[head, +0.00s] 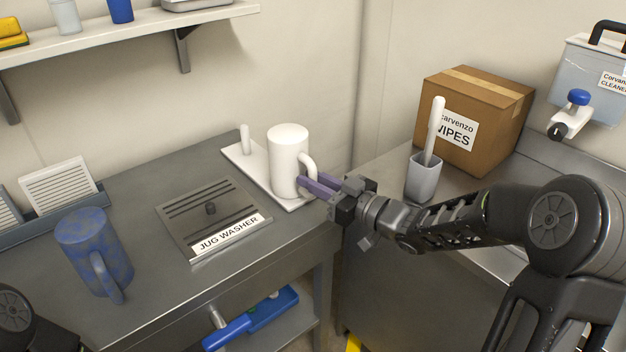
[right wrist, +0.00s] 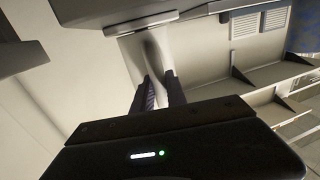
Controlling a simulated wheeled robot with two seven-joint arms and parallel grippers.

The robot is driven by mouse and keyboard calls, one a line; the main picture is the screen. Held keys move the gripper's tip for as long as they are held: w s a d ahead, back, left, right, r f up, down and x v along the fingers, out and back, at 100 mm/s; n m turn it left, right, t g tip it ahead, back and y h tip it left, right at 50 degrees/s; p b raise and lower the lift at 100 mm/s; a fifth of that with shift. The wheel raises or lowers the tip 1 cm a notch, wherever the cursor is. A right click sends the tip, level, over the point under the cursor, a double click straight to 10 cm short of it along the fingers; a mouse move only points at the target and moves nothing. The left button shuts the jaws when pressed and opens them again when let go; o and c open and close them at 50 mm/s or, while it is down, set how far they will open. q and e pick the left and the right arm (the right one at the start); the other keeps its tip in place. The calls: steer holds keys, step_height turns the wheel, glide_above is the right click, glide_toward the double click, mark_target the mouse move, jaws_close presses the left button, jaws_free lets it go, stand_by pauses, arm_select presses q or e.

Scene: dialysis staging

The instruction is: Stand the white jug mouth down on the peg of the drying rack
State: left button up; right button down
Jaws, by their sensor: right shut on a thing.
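The white jug (head: 288,155) is upside down at the rack, its closed base on top and its handle toward the right. It stands upright over the white drying rack (head: 294,204). One bare peg (head: 246,139) shows at the rack's back left; any peg under the jug is hidden. My right gripper (head: 306,184) is shut on the jug's handle, coming from the right. Its purple fingers also show in the right wrist view (right wrist: 159,92). Whether the jug's rim touches the rack I cannot tell. My left gripper is out of view.
A jug washer (head: 211,210) with a sign is set in the counter left of the rack. A blue mottled jug (head: 93,245) stands further left. A grey holder with a brush (head: 424,177) and a wipes carton (head: 475,115) stand right, behind my right arm.

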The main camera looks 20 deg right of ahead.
steer(key=shift+f, duration=0.25)
steer(key=c, duration=1.3)
jaws_free()
steer(key=shift+o, duration=0.2)
steer(key=shift+s+d, duration=0.1)
steer(key=v, duration=0.7)
steer(key=shift+s, duration=0.25)
steer(key=shift+d, duration=0.15)
